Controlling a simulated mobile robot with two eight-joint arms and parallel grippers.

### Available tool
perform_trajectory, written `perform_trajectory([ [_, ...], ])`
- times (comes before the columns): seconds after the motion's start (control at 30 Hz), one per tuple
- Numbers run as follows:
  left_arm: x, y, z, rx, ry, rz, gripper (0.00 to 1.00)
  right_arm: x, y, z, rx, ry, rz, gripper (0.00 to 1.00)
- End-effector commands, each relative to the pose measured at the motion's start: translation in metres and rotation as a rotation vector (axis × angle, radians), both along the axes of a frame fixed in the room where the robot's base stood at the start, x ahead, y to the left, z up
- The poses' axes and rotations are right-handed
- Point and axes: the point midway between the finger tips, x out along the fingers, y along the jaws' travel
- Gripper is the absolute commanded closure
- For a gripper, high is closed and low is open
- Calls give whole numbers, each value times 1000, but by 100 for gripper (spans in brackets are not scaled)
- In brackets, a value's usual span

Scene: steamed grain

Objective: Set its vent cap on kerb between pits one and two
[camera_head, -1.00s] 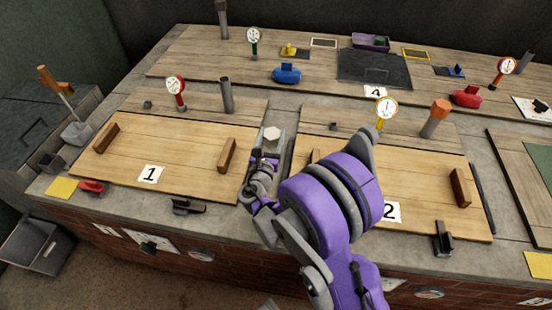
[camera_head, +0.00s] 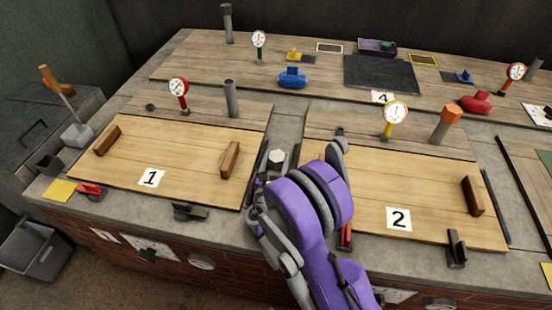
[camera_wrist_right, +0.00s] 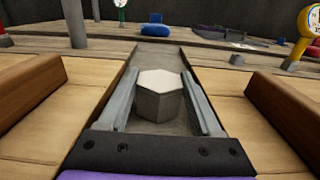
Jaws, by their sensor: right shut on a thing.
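The vent cap, a light grey hexagonal block (camera_head: 277,156), is over the stone kerb (camera_head: 288,128) between the pit 1 boards (camera_head: 195,150) and the pit 2 boards (camera_head: 370,180). In the right wrist view the cap (camera_wrist_right: 160,95) stands upright between the two grey fingers of my right gripper (camera_wrist_right: 162,85), which is shut on it. The kerb strip (camera_wrist_right: 165,58) runs on beyond it. I cannot tell whether the cap's underside touches the kerb. My purple right arm hides part of the kerb and pit 2. My left gripper is not in view.
Wooden handles flank the kerb on pit 1 (camera_head: 230,159) and pit 2 (camera_wrist_right: 285,108). A bare grey vent pipe (camera_head: 232,98) stands behind pit 1, and an orange-capped pipe (camera_head: 446,124) behind pit 2. Red (camera_head: 179,92) and yellow (camera_head: 395,116) gauges stand nearby.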

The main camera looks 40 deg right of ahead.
Motion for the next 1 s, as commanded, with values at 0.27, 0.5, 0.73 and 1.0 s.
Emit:
perform_trajectory([
  [0.27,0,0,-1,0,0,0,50,0,0,-1,0,0,0,4],
  [0.5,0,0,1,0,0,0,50,0,0,1,0,0,0,4],
  [0.73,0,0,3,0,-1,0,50,-17,23,3,1,-1,4,4],
  [1.0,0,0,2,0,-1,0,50,-53,69,2,1,0,5,4],
])
